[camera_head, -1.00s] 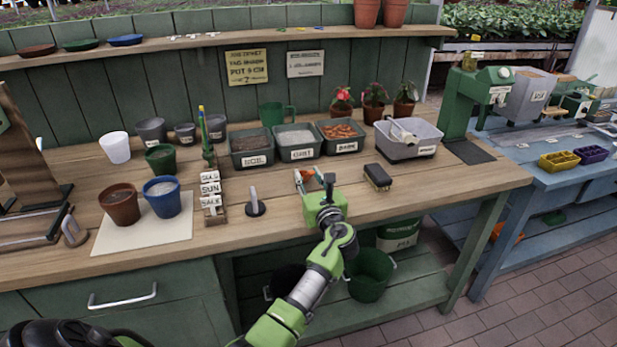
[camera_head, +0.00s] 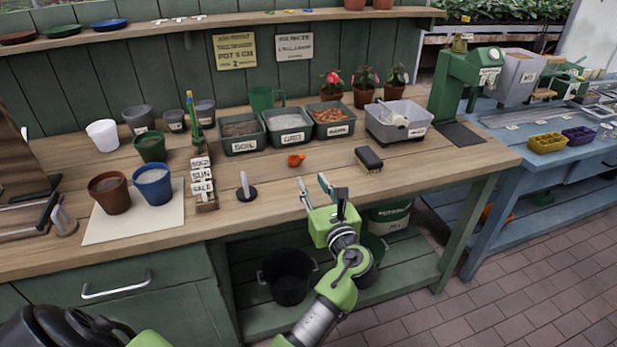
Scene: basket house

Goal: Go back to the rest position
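My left gripper (camera_head: 324,188) is green with grey fingers. It is in front of the bench's front edge, with its fingers pointing toward the bench top. The fingers are apart and I see nothing between them. A small orange object (camera_head: 296,160) lies on the wooden bench top (camera_head: 270,200), beyond the fingers and apart from them. My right gripper is not in view.
A dark brush (camera_head: 369,160) and a small upright peg on a dark base (camera_head: 246,189) flank the orange object. Bins labelled soil (camera_head: 243,146) and grit (camera_head: 290,137) stand behind. A black bucket (camera_head: 288,278) sits on the lower shelf.

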